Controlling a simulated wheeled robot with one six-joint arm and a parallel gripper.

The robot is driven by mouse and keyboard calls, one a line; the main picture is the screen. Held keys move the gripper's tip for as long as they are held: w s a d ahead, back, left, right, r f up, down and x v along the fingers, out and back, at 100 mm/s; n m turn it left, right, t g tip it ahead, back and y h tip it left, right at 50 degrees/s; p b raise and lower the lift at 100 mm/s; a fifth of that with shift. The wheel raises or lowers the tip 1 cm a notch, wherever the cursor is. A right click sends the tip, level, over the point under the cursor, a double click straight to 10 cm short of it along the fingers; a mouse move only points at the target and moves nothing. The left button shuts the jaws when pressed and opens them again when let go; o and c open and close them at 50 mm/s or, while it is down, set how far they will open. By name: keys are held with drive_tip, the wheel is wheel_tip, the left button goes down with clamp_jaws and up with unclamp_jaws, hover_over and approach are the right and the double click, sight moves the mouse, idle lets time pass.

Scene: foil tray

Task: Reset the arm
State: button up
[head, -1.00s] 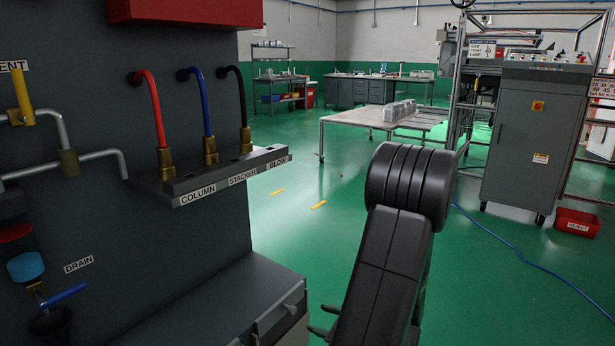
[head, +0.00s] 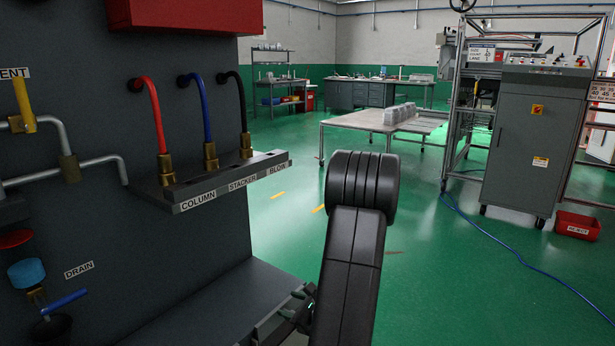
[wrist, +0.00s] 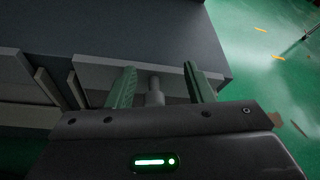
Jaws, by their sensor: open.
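My arm (head: 355,240) stands in the lower middle of the head view, in front of the green floor. My gripper shows in the wrist view (wrist: 157,88) with its two fingers apart and nothing held between them. A small grey knob or peg (wrist: 155,92) shows between the fingers, in front of a grey cabinet (wrist: 150,40). I cannot tell how far the fingers are from it. In the head view, part of the gripper shows low beside the cabinet edge, mostly hidden behind my arm.
A dark panel with red, blue and black hoses on a labelled shelf (head: 225,180) stands close on the left. A blue drain handle (head: 64,301) sticks out below. A metal table (head: 365,121), a machine cabinet (head: 535,140) and a red bin (head: 577,225) stand farther off. Green floor is open between.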

wheel_tip(320, 180, up, 9)
drive_tip(key=p, duration=0.8)
